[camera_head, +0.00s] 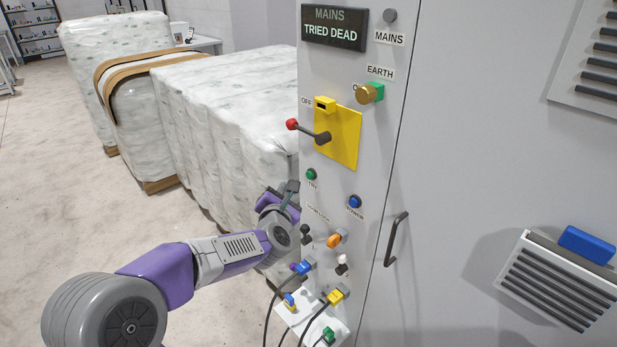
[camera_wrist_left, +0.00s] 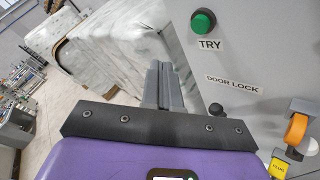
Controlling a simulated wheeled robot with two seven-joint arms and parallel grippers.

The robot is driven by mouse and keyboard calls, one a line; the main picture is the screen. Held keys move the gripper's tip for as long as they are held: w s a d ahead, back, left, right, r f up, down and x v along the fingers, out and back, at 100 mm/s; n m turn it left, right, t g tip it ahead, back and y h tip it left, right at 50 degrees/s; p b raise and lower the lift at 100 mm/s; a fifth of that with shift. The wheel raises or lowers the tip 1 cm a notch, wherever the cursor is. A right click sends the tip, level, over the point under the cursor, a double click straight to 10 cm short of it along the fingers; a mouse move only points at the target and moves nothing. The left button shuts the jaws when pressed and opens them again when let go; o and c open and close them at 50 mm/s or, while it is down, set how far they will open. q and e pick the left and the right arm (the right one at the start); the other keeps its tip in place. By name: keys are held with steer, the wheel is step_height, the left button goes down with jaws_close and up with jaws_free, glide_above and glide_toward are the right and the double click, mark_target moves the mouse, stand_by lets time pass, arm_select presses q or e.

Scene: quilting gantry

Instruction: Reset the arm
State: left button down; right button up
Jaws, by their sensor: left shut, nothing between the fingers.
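My left arm comes in from the left in the head view. Its left gripper (camera_head: 292,187) is beside the left edge of the grey cabinet (camera_head: 440,150), below and left of the green TRY button (camera_head: 311,174). In the left wrist view the fingers (camera_wrist_left: 163,88) are together and empty, with wrapped bales behind them. The TRY button also shows there (camera_wrist_left: 203,22), right of the fingers and apart from them. My right gripper is not in view.
The cabinet front carries a yellow switch plate (camera_head: 345,140) with a red-knobbed lever, a blue button (camera_head: 354,201), an orange knob (camera_head: 336,240) and a black door handle (camera_head: 396,239). Below, plugs and cables sit by a white shelf (camera_head: 318,322). Wrapped bales (camera_head: 225,110) stand behind. Floor at left is clear.

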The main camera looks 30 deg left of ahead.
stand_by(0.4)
arm_select(q)
steer(key=s+d+f+m+g+h+p, duration=0.2)
steer(key=d+f+m, duration=0.35)
steer(key=f, duration=0.35)
steer(key=s+d+f+m+g+h+p, duration=0.1)
steer(key=s+d+f+m+g+h, duration=0.2)
steer(key=f+m, duration=0.45)
steer(key=s+d+f+m+g+h+p, duration=0.15)
steer(key=d+f+m, duration=0.3)
steer(key=f, duration=0.55)
steer(key=s+d+f+m+g+h+p, duration=0.2)
steer(key=s+d+f+m+g, duration=0.2)
steer(key=s, duration=0.7)
steer(key=s+d+f+m+g+h+p, duration=0.1)
steer(key=s+d+f+m+g, duration=0.3)
steer(key=s+d+f+m, duration=0.4)
steer(key=s+m+h, duration=0.1)
steer(key=s, duration=0.2)
steer(key=shift+p, duration=0.4)
steer(key=shift+w, duration=0.1)
